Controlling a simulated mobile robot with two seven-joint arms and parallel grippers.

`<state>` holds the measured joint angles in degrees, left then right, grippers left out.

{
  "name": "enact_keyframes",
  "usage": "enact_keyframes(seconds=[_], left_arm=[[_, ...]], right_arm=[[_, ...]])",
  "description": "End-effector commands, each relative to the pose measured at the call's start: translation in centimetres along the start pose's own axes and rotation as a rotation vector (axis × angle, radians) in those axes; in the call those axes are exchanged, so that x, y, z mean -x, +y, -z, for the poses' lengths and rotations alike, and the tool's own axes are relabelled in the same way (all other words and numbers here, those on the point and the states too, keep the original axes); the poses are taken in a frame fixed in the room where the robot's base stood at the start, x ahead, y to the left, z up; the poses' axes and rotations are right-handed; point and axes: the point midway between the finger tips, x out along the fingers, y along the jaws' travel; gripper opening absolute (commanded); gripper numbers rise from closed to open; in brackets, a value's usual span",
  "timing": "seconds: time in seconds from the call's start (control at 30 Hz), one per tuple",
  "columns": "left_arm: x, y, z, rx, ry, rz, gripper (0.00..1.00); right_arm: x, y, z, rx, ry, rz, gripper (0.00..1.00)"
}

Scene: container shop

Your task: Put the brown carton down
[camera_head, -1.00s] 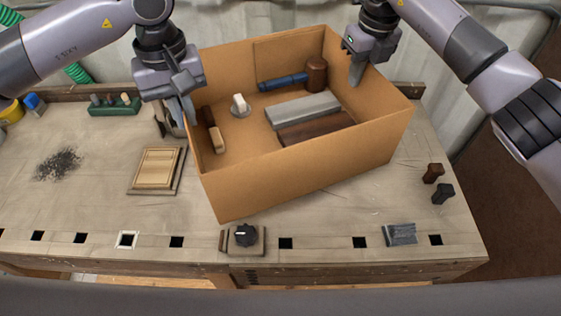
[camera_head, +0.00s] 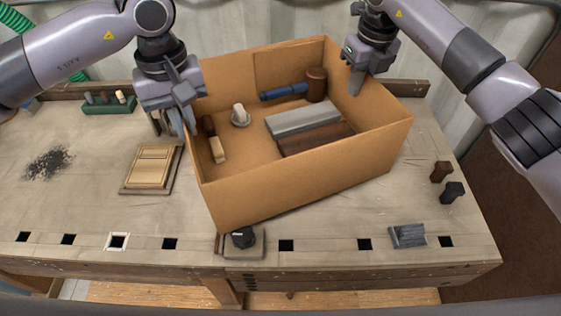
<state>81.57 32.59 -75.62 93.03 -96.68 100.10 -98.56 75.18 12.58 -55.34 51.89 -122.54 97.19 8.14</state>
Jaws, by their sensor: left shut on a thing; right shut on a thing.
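The brown carton (camera_head: 310,182) is an open-topped box, upright and set at a slant over the workbench (camera_head: 100,215). My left gripper (camera_head: 185,122) is shut on its left wall, and my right gripper (camera_head: 355,85) is shut on its right wall near the far corner. The carton holds a blue-handled mallet (camera_head: 285,92), a grey block (camera_head: 303,118), a dark brown block (camera_head: 316,138), a pale knob on a grey disc (camera_head: 240,116) and a small brush-like piece (camera_head: 217,149). The carton's underside is hidden, so I cannot tell whether it touches the bench.
A black dial on a wooden block (camera_head: 243,238) is partly covered by the carton's near corner. A framed wooden panel (camera_head: 152,168) lies left of the carton. Two dark pegs (camera_head: 446,181) and a grey ribbed piece (camera_head: 408,236) are at the right. Free bench lies at the left.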

Motion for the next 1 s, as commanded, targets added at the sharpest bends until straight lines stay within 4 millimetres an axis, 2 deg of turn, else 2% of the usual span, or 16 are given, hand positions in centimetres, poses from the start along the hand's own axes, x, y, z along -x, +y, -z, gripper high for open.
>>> enact_keyframes(seconds=[0.1,0.13,0.2,0.57,0.67,1.0], left_arm=[[-0.6,0.0,0.1,0.001,0.002,0.000,0.00],[-0.5,-0.1,0.0,0.001,0.000,0.002,0.18],[-0.5,-0.1,0.0,0.001,0.000,0.003,0.34],[0.1,0.0,0.0,0.001,0.000,0.001,0.34],[1.4,0.0,0.1,0.001,0.003,0.000,0.34],[8.5,0.0,0.0,0.000,0.003,0.000,0.34]], right_arm=[[-0.5,-0.1,0.0,-0.001,-0.005,0.002,0.00],[-0.4,-0.1,0.0,-0.002,-0.002,0.002,0.18],[-0.4,-0.1,0.0,-0.001,-0.001,0.001,0.34],[-0.4,0.0,0.0,0.000,0.000,0.000,0.34],[-0.4,0.0,0.0,0.000,0.000,0.000,0.34],[-0.4,0.0,0.1,0.000,0.000,0.000,0.34]])
